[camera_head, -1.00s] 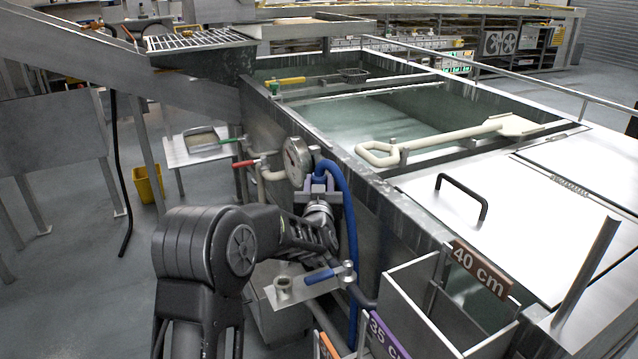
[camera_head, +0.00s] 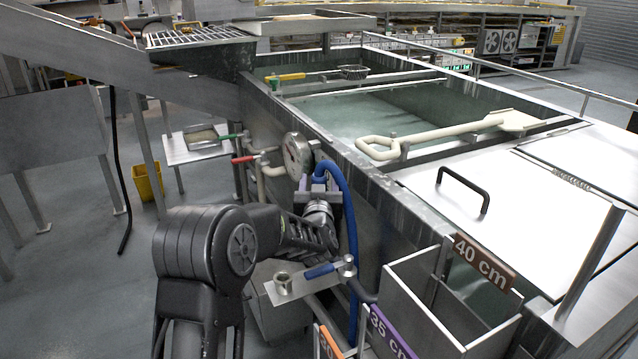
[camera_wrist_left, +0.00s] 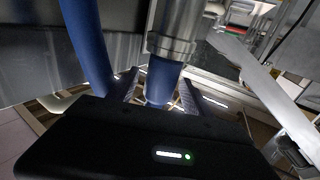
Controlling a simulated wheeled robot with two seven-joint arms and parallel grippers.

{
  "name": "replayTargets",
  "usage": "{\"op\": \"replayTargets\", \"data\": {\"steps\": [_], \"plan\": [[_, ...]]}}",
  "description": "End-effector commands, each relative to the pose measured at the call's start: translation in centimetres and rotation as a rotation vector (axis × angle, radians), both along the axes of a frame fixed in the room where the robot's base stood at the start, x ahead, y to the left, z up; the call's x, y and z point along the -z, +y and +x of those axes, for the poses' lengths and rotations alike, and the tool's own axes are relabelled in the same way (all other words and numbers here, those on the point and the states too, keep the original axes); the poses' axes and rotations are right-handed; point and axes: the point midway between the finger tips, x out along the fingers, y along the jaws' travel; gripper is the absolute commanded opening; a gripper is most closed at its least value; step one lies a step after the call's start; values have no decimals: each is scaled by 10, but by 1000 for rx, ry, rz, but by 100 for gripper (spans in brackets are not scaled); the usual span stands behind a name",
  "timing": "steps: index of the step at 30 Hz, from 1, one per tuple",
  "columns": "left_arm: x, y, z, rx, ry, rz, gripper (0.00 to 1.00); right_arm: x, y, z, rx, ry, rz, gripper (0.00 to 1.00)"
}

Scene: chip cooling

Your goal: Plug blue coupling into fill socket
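My left gripper (camera_head: 319,186) is in front of the tank's near wall, just below the round gauge. In the left wrist view, its two fingers (camera_wrist_left: 157,92) are closed on either side of the blue coupling (camera_wrist_left: 163,78), which has a metal collar and body. The blue hose (camera_head: 349,220) arches up from the gripper and hangs down to its right. A short upright metal socket (camera_head: 283,283), apparently the fill socket, stands on a bracket plate below and left of the gripper, apart from it. My right gripper is out of view.
A blue-handled valve (camera_head: 322,270) sits beside the socket. The gauge (camera_head: 297,156) and a red-handled valve (camera_head: 246,159) are at upper left. An open metal bin (camera_head: 415,310) with a 40 cm label stands at right. Open floor lies left.

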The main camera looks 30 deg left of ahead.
Motion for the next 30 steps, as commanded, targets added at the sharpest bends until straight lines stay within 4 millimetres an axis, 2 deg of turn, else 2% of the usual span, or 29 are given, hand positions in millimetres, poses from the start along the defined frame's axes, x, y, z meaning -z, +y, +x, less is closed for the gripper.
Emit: {"op": "replayTargets", "data": {"steps": [9, 13, 24, 30], "plan": [[2, 0, 0, 0, 3, -1, 62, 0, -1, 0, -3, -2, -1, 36], [1, -4, -7, 0, 1, -2, 62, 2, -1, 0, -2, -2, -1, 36], [0, -31, -57, 1, 0, -1, 62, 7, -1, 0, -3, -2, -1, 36], [0, -37, -69, 0, 0, -1, 62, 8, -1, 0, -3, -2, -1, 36]]}}
